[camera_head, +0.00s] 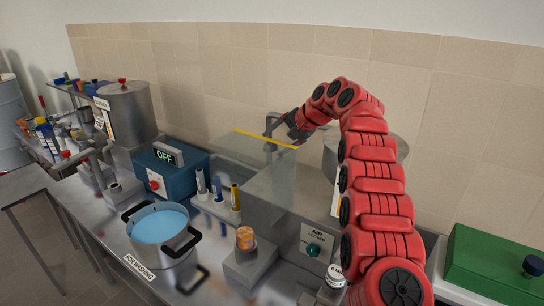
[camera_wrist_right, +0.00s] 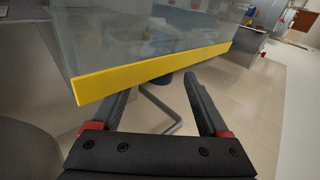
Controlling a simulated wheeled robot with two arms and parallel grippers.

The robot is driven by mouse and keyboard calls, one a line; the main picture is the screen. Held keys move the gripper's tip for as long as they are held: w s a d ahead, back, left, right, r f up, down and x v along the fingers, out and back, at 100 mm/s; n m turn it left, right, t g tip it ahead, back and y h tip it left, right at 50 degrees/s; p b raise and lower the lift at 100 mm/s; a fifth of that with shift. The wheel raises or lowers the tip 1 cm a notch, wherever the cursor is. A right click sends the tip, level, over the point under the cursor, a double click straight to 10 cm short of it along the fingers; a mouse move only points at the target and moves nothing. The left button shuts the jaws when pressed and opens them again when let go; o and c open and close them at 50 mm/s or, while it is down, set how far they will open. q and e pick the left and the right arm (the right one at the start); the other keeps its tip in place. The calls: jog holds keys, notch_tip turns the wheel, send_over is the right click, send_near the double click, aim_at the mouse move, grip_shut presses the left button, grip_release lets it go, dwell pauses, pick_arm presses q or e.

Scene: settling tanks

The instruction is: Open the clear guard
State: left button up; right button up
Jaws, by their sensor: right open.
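The clear guard (camera_head: 268,185) is a see-through box-like cover in the middle of the bench in the head view, with a yellow strip (camera_head: 262,138) along its upper edge. The right wrist view shows the clear panel (camera_wrist_right: 140,28) and its yellow edge (camera_wrist_right: 150,72) slanting across, close in front of the fingers. Contact with the strip cannot be told. My left gripper is out of view.
A pot of blue liquid (camera_head: 160,226), a blue box reading OFF (camera_head: 172,177) and upright markers (camera_head: 217,189) stand left of the guard. An orange-topped block (camera_head: 245,243) and AIR panel (camera_head: 313,243) are in front. A green box (camera_head: 492,266) is at right.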

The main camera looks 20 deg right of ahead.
jog(key=v, duration=1.3)
jog(key=shift+s+r+p, duration=0.2)
jog(key=shift+r+p, duration=0.05)
jog(key=shift+p, duration=0.15)
jog(key=shift+d, duration=0.15)
